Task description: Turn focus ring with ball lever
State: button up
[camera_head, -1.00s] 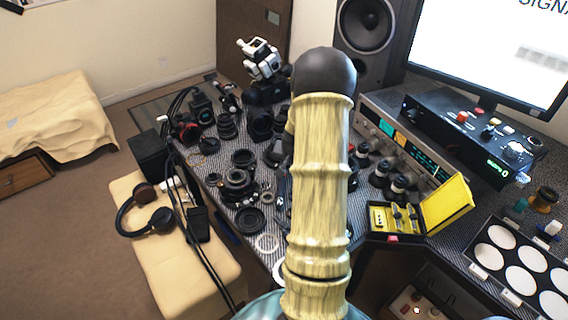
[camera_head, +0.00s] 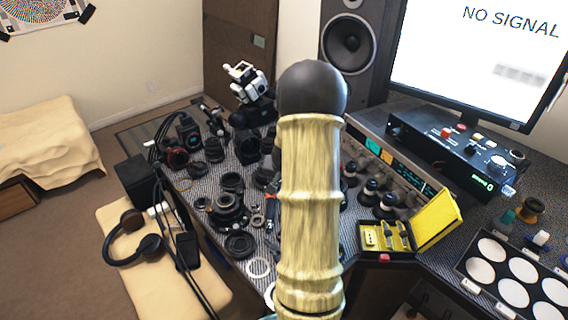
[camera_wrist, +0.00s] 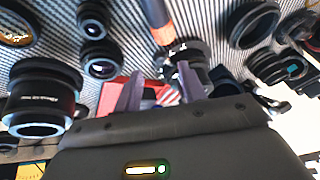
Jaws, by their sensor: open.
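My gripper (camera_wrist: 160,76) shows in the wrist view as two grey fingers spread apart with nothing held between them. Just beyond the fingertips is a dark lens part (camera_wrist: 188,52) with white markings. I cannot tell whether the fingers touch it, and no ball lever can be made out for sure. A tool with an orange shaft (camera_wrist: 158,20) lies beyond the fingers. In the head view my arm hides the gripper and the middle of the desk. A partly dismantled lens (camera_head: 229,210) sits left of my arm.
Several black lenses and rings crowd the desk (camera_head: 222,256). A large lens barrel (camera_wrist: 42,97) stands left of my gripper in the wrist view. An open yellow case (camera_head: 436,222) is right of my arm. A black control box (camera_head: 455,145) and monitor (camera_head: 470,60) stand behind.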

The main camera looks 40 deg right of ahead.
jog(key=v, duration=1.2)
jog(key=shift+r+p, duration=0.4)
jog(key=shift+s, duration=0.1)
